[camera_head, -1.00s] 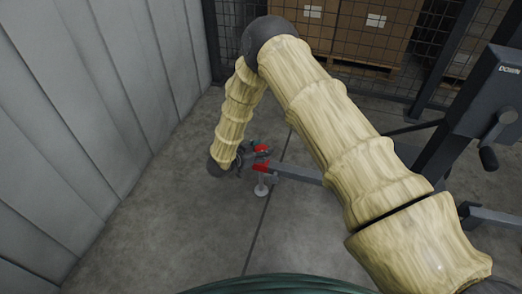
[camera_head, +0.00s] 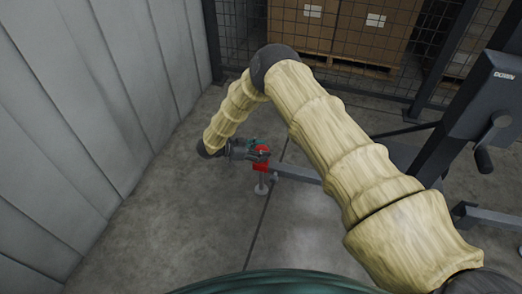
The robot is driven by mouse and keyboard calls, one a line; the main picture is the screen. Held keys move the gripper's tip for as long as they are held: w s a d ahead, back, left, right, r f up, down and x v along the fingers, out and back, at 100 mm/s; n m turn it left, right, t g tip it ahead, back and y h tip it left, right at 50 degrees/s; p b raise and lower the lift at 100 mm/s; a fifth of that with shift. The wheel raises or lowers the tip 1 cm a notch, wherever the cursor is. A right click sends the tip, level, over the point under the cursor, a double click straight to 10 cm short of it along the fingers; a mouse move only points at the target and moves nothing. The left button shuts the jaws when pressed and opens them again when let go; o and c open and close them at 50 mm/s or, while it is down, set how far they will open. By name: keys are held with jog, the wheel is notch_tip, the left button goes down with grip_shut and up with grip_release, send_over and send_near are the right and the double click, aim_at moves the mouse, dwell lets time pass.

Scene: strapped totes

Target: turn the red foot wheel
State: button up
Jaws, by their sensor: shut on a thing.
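The red foot wheel (camera_head: 261,163) sits on top of a grey threaded foot (camera_head: 261,183) at the end of a low grey leg near the middle of the view. My gripper (camera_head: 260,153) comes in from the left, low over the floor, and is shut on the red foot wheel. The fingers are dark and small here, and they cover the upper part of the wheel. The foot's round pad rests on the concrete floor.
The grey leg (camera_head: 297,173) runs right towards a dark machine frame with a crank (camera_head: 487,145) and a "DOWN" label. A pale panel wall (camera_head: 70,130) stands at left. Behind are mesh fencing and cardboard boxes (camera_head: 345,30). The floor in front is clear.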

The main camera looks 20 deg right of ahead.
dwell(0.4)
jog(key=o, duration=1)
jog(key=shift+o, duration=0.2)
jog(key=v, duration=1.2)
jog(key=shift+f, duration=0.1)
